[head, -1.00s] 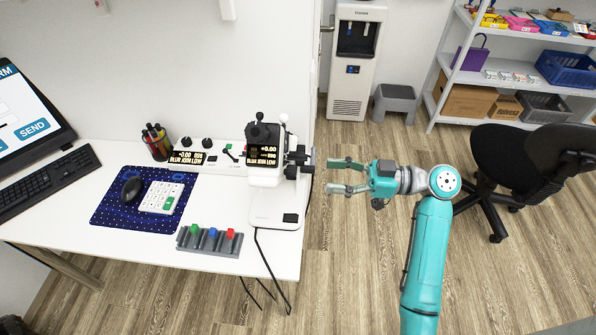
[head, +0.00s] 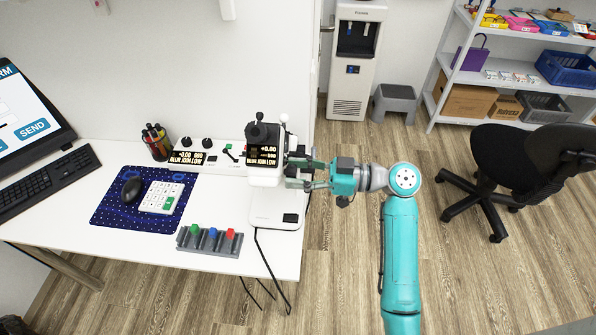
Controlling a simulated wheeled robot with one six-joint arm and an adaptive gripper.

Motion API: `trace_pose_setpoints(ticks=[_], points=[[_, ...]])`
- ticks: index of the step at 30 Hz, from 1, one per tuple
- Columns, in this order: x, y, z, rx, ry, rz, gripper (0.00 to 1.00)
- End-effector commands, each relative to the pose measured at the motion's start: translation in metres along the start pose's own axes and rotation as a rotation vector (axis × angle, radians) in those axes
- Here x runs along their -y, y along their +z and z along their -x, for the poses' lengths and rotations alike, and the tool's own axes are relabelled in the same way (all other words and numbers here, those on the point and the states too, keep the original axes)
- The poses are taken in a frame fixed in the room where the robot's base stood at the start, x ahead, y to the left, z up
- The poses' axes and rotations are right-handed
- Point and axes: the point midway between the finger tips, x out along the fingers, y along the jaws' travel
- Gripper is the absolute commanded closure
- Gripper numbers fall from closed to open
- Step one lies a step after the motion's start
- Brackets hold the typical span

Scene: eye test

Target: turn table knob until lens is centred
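The white lens instrument (head: 264,179) stands at the right end of the white table, with a dark display on top showing "+0.00" and smaller text. Black knobs (head: 299,150) stick out from its right side. My gripper (head: 288,171) reaches in from the right at this side, its two fingers apart, one farther back and one nearer the front. The fingers overlap the knob area and partly hide it. I cannot tell whether they touch a knob. The lens and its centring are too small to see.
A control panel (head: 215,158) with a second display sits left of the instrument. A grey rack (head: 208,242) with green, blue and red pieces lies in front. A mouse mat (head: 112,205) is farther left. A black chair (head: 520,160) stands right; floor beside the table is open.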

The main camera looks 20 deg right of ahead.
Motion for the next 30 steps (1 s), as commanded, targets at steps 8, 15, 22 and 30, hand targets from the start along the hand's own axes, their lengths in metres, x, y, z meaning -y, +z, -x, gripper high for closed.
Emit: trace_pose_setpoints(ticks=[8, 15, 22, 30], points=[[-0.0001, -0.0001, 0.0002, 0.0, 0.0, -0.003, 1.0], [0.0, -0.0001, 0.0002, 0.0, 0.0, -0.125, 1.0], [0.0, -0.0001, 0.0003, 0.0, 0.0, -0.179, 1.0], [0.0, -0.0001, 0.0003, 0.0, 0.0, -0.177, 0.44]])
